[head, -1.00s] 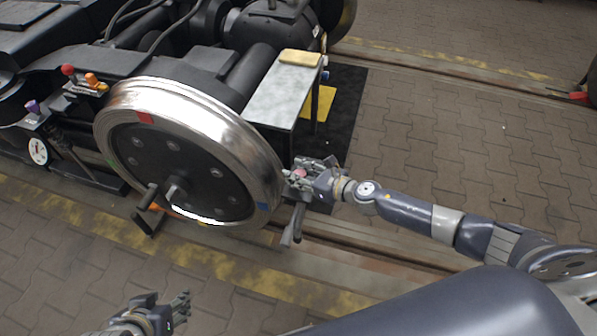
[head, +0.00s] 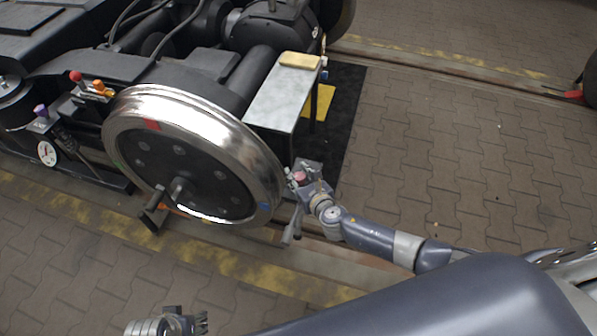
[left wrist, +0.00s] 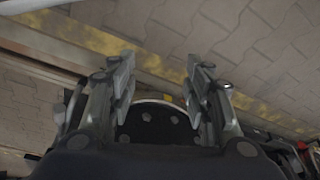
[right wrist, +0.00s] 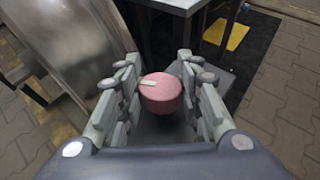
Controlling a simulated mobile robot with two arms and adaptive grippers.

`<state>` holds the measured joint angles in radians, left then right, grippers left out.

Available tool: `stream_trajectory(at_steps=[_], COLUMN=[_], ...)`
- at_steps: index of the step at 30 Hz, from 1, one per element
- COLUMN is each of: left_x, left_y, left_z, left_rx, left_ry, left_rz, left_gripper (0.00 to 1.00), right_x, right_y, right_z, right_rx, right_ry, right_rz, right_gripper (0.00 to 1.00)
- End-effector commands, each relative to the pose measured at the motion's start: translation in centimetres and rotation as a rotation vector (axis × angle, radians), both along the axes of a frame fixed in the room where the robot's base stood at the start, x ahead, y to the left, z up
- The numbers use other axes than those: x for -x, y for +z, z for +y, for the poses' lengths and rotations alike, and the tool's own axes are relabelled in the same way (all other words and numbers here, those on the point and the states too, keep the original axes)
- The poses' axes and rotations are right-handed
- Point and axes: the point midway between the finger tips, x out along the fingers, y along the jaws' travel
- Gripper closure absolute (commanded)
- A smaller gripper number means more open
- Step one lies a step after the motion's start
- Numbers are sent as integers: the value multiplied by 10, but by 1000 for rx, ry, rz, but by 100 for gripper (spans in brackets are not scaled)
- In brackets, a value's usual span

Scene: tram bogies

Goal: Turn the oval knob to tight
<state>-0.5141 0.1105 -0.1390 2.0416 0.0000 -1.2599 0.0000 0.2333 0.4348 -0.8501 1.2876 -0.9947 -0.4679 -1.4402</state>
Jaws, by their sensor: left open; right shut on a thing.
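The oval knob (right wrist: 161,98) is pinkish red with a pale pointer mark toward its upper left in the right wrist view. It also shows small beside the wheel in the head view (head: 300,177). My right gripper (right wrist: 159,72) is shut on the knob, with a finger on either side of it. In the head view the right gripper (head: 303,182) is at the right edge of the wheel. No tight marking is readable. My left gripper (head: 200,322) is open and empty at the bottom of the head view; its spread fingers show in the left wrist view (left wrist: 160,68).
The large steel wheel (head: 245,145) stands just left of the knob. A grey bench (head: 285,95) with a yellow block (head: 300,60) is behind it. A lever handle (head: 291,228) hangs below my right gripper. Open paving (head: 430,150) lies to the right.

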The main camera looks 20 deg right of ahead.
Motion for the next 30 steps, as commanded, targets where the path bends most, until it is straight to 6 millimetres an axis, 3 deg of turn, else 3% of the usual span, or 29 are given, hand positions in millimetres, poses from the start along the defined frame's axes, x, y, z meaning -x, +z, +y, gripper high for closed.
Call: stream_trajectory(at_steps=[9,14,20,30], left_x=[7,7,2,-1], left_y=[-43,-47,-29,24], left_z=[0,0,0,1], left_rx=[-1,-1,0,1], left_ry=[-4,-4,-2,2], left_rz=[24,24,10,-17], left_gripper=[54,54,54,54], right_x=[1,1,1,1], right_y=[0,-2,-3,-3], right_z=[3,2,2,0], right_rx=[-3,-2,-2,0], right_ry=[-248,-402,-584,-816], right_rz=[4,4,4,3], right_gripper=[91,91,91,91])
